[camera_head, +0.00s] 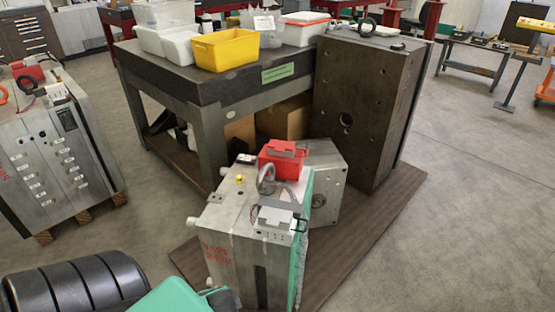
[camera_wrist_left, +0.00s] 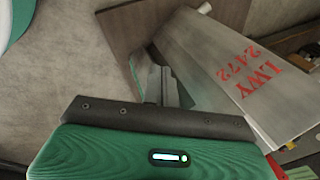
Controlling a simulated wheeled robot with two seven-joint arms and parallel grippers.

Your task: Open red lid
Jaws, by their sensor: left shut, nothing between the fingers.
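A red connector box with a red lid (camera_head: 270,153) sits on top of the grey metal mould base (camera_head: 232,215), near its back edge. A grey lever piece lies across the red lid, which looks closed. A lifting ring (camera_head: 266,180) stands just in front of the box. My left gripper (camera_wrist_left: 160,80) is shut and empty in the left wrist view, beside the mould base side marked in red lettering. In the head view my green left arm is low at the bottom, well below and in front of the red lid. My right gripper is not in view.
A grey-white connector box (camera_head: 275,222) sits on the mould base's front part. A tall dark mould block (camera_head: 360,110) stands behind on the brown pallet (camera_head: 375,240). A workbench (camera_head: 235,87) holds yellow and white bins. Another mould (camera_head: 60,150) stands left.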

